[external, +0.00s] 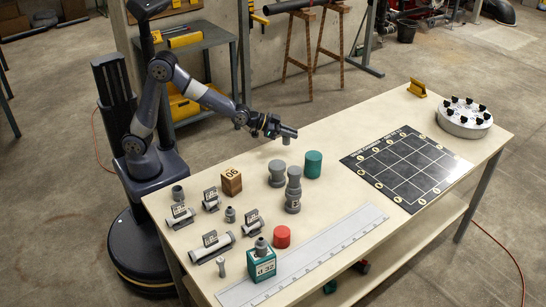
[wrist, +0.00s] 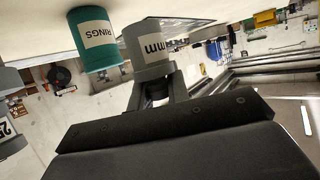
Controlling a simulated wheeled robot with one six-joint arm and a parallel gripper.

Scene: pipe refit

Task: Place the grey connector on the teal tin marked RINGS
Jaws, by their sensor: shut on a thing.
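The teal tin (external: 313,164) stands on the table, below and right of the connector in the external view. The tin's label is not seen in the external view.
Grey fittings (external: 277,174) and a grey stack (external: 293,190) stand close left of the tin. A wooden block (external: 231,181), red cylinder (external: 281,237) and labelled teal box (external: 262,268) lie nearer. A dark grid board (external: 405,163) lies right; bare table separates it from the tin.

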